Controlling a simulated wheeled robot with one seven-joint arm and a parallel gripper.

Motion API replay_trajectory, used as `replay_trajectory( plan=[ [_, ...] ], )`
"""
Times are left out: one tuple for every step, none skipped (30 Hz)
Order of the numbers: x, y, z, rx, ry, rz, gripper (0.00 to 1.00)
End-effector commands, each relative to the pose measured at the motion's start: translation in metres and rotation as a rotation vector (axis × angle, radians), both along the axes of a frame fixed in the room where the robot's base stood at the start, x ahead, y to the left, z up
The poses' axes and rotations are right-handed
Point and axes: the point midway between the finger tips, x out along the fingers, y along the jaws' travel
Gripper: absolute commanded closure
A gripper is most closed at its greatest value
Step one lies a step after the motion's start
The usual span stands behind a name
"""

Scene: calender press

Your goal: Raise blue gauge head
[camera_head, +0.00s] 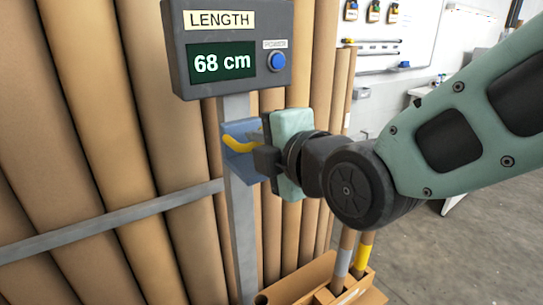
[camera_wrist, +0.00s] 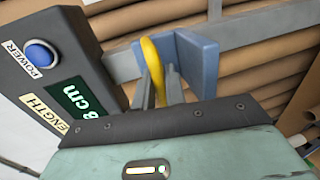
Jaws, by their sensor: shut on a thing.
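The blue gauge head (camera_head: 240,150) sits on the upright grey post (camera_head: 240,240), below the display box, and has a yellow handle (camera_head: 241,146) on it. In the wrist view the blue head (camera_wrist: 198,60) is at the top middle, with the curved yellow handle (camera_wrist: 153,68) in front of it. My gripper (camera_head: 258,158) is at the head's right side, shut on the yellow handle; it also shows in the wrist view (camera_wrist: 163,82). In the head view the fingertips are partly hidden.
The display box (camera_head: 232,45) above the head reads LENGTH 68 cm and has a blue POWER button (camera_head: 278,61). Brown tubes (camera_head: 100,150) stand behind a grey horizontal rail (camera_head: 110,221). A cardboard-coloured bin (camera_head: 290,285) with tubes stands below my arm. Open floor lies at right.

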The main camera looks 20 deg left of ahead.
Motion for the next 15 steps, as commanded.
replay_trajectory(
  plan=[
    [0.001,0.0,0.014,0.004,-0.003,-0.002,1.0],
    [0.001,0.0,0.017,0.003,-0.002,-0.002,1.0],
    [0.001,0.0,0.021,0.003,-0.003,-0.002,1.0],
    [0.001,0.0,0.023,0.002,-0.002,-0.001,1.0],
    [0.001,0.0,0.025,0.003,-0.001,-0.001,1.0],
    [0.001,0.0,0.027,0.003,-0.001,-0.001,1.0],
    [0.001,0.0,0.028,0.003,-0.001,-0.001,1.0],
    [0.001,0.0,0.029,0.003,-0.001,-0.001,1.0],
    [0.001,0.0,0.03,0.003,-0.001,-0.001,1.0],
    [0.001,0.0,0.03,0.004,-0.002,-0.001,1.0],
    [0.001,0.0,0.031,0.004,-0.002,-0.001,1.0],
    [0.001,0.0,0.031,0.004,-0.003,-0.001,1.0],
    [0.001,0.0,0.031,0.005,-0.003,-0.001,1.0],
    [0.001,0.0,0.032,0.006,-0.004,-0.001,1.0],
    [0.001,0.0,0.032,0.007,-0.005,-0.001,1.0]
  ],
)
